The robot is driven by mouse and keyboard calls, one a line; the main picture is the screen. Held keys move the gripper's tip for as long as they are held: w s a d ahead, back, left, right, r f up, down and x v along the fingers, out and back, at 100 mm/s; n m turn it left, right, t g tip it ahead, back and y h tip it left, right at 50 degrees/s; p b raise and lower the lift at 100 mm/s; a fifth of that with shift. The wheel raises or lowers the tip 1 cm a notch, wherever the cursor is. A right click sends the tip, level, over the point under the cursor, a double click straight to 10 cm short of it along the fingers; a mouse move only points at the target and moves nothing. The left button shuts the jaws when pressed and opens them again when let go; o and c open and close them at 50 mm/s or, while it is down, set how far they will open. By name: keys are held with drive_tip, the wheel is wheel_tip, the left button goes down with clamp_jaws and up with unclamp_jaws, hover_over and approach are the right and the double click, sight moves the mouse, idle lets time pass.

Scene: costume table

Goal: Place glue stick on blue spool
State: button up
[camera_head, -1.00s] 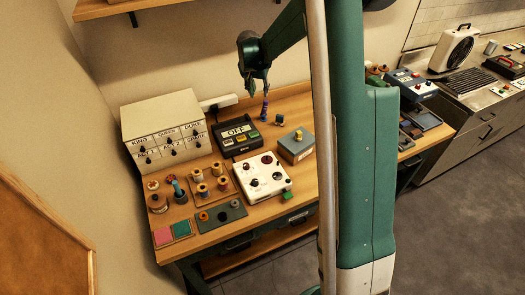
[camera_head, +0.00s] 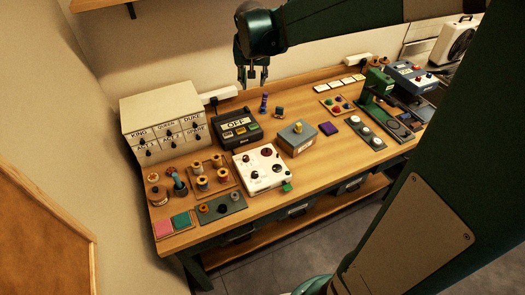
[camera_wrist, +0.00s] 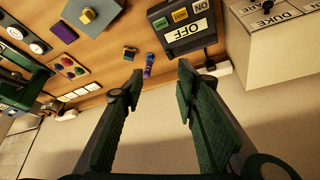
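A slim purple-blue stick, which looks like the glue stick (camera_head: 264,103), stands upright near the table's back edge, right of the OFF device. In the wrist view it (camera_wrist: 149,65) shows near the fingertips. My gripper (camera_head: 252,80) is open and empty; in the head view it shows above and slightly left of the stick, apart from it. Its two spread fingers (camera_wrist: 160,68) fill the wrist view. A blue, spool-like thing (camera_head: 179,183) stands among the spools at the table's left; I cannot tell for certain that it is the blue spool.
The OFF device (camera_head: 238,131) and drawer cabinet (camera_head: 163,120) stand left of the stick. A small dark block (camera_head: 279,112) sits just right of it. A grey box (camera_head: 297,140) and white panel (camera_head: 262,172) are in front.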

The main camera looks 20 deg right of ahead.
drive_tip(key=s+a+n+t+y, duration=0.1)
drive_tip(key=s+a, duration=0.4)
drive_tip(key=s, duration=1.1)
drive_tip(key=s+a+n+t+y, duration=0.1)
drive_tip(key=s+a+n, duration=0.3)
drive_tip(key=s, duration=1.2)
drive_tip(key=shift+s+a+f, duration=0.2)
drive_tip(key=shift+a, duration=1.05)
wheel_tip(320, 180, down, 9)
drive_tip(key=b, duration=0.9)
drive_tip(key=shift+r, duration=0.1)
